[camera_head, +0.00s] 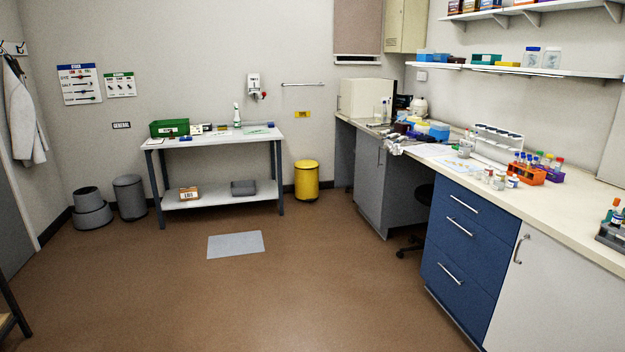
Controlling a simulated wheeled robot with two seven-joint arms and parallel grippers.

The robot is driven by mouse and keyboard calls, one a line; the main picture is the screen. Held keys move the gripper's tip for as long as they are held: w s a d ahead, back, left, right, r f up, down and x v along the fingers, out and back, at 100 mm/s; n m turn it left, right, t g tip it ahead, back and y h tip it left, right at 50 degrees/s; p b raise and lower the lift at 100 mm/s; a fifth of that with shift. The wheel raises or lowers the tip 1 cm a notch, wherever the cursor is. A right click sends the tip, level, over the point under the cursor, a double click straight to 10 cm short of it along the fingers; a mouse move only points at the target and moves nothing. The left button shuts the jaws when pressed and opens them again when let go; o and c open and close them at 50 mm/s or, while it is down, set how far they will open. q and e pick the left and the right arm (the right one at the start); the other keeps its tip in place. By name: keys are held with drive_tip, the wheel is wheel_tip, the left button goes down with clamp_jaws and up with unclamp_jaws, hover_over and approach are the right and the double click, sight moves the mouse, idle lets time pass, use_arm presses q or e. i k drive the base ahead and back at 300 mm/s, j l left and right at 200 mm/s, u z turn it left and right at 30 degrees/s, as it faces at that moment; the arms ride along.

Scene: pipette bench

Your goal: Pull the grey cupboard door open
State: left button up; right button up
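The grey cupboard door (369,187) is under the long bench, right of the middle of the head view. It appears shut, flush with the cupboard front. A short upright metal handle (379,157) is near its upper right edge. Neither of my grippers is in view, and nothing is seen touching the door.
Blue drawers (463,245) and a white door (555,290) are nearer under the bench (560,205). A dark stool (420,215) stands between the grey cupboard and the drawers. A yellow bin (306,182) and grey mat (235,245) lie left. The brown floor before the cupboard is clear.

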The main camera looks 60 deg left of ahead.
sight(371, 159)
drive_tip(key=u, duration=1.6)
drive_tip(key=i+j+u, duration=0.25)
drive_tip(key=i, duration=0.9)
drive_tip(key=i+u, duration=0.25)
drive_tip(key=i, duration=3.05)
drive_tip(key=j, duration=0.05)
